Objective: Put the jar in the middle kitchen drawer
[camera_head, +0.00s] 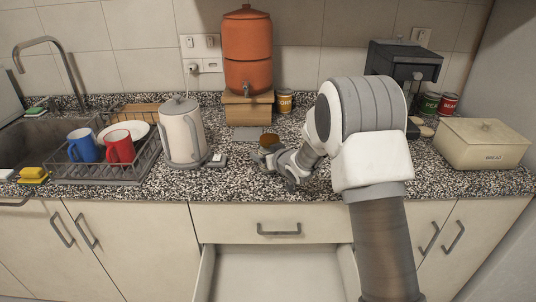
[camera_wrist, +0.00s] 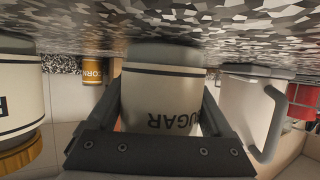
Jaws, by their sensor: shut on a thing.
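The jar is cream with dark bands and the word SUGAR. In the wrist view the jar (camera_wrist: 160,95) appears upside down between the two fingers of my gripper (camera_wrist: 160,120), which are shut on it. In the head view my gripper (camera_head: 272,160) is above the counter, and the jar's brown lid (camera_head: 268,141) shows beside it; most of the jar is hidden. The jar's base is close to the speckled counter, and I cannot tell whether it touches. Below a shut top drawer (camera_head: 240,222), an open drawer (camera_head: 275,275) stands pulled out and looks empty.
A white kettle (camera_head: 180,132) stands left of my gripper, beside a dish rack (camera_head: 105,172) with mugs. An orange water dispenser (camera_head: 247,50) is behind. A similar jar (camera_wrist: 20,100) with a wooden lid stands beside the held jar. A cream bread box (camera_head: 482,145) is at right.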

